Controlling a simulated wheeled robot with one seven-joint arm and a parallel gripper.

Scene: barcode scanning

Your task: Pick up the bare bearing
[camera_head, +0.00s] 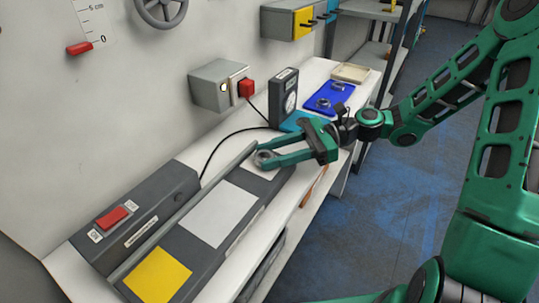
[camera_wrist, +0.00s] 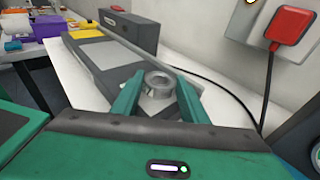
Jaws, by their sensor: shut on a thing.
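The bare bearing (camera_wrist: 158,85) is a grey metal ring with an open bore. It sits between the two green fingers of my gripper (camera_wrist: 157,100) in the wrist view. In the head view the bearing (camera_head: 265,157) shows at the fingertips of my gripper (camera_head: 268,156), over the far end of the long dark grey fixture (camera_head: 176,236). My gripper is shut on the bearing. I cannot tell whether the bearing touches the fixture's surface or is slightly above it.
The fixture carries a yellow pad (camera_head: 160,276) and a light grey pad (camera_head: 217,213). A box with a red switch (camera_head: 111,217) stands left of it. A dark gauge device (camera_head: 284,97) and a blue tray (camera_head: 328,97) with metal parts lie beyond. A black cable crosses the white bench.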

